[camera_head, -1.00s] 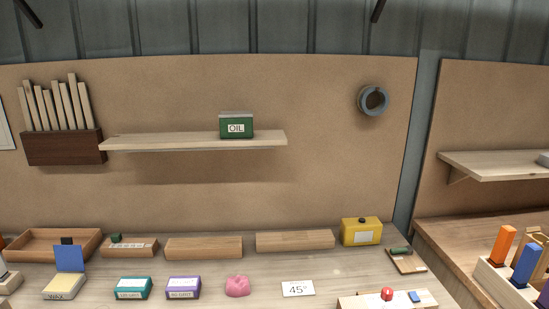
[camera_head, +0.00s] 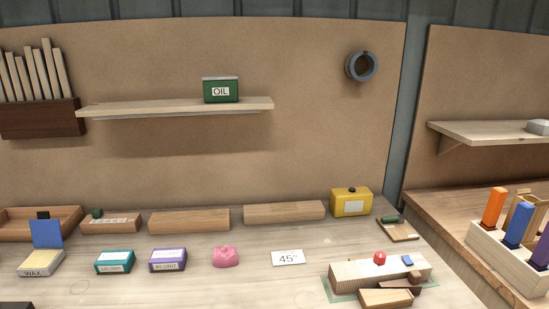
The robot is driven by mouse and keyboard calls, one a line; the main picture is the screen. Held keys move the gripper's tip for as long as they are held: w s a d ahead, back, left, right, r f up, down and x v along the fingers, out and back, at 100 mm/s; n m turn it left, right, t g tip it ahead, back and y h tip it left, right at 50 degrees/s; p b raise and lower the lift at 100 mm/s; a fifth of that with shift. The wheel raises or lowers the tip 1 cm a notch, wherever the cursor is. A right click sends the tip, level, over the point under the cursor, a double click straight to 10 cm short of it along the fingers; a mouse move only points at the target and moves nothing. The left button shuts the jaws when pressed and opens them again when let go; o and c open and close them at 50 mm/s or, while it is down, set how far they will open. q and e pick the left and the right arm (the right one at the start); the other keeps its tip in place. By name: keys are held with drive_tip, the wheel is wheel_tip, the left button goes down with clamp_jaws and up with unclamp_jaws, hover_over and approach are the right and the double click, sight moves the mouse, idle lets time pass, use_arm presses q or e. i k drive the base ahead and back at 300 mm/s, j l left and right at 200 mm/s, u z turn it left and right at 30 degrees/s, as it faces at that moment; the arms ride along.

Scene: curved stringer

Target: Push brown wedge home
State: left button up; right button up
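A pale wooden block (camera_head: 350,275) stands on a green mat (camera_head: 341,293) at the lower right of the bench. A red piece (camera_head: 380,258) and a small blue piece (camera_head: 407,260) sit on its top. A small brown piece (camera_head: 402,283), which looks like the brown wedge, lies against the block's front right side; how deep it sits cannot be told. A lighter wooden piece (camera_head: 385,298) lies in front of it. Neither of my grippers shows.
Wooden bars (camera_head: 190,221), a 45° card (camera_head: 288,258), a pink lump (camera_head: 225,257), a purple box (camera_head: 168,260), a teal box (camera_head: 115,262) and a wax block (camera_head: 40,262) line the bench. A yellow can (camera_head: 350,202) stands behind. A rack (camera_head: 490,245) of coloured handles is at right.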

sight(413, 283)
drive_tip(key=k+l, duration=0.1)
drive_tip(key=l, duration=0.65)
drive_tip(key=k+l+z, duration=0.1)
drive_tip(key=l, duration=0.65)
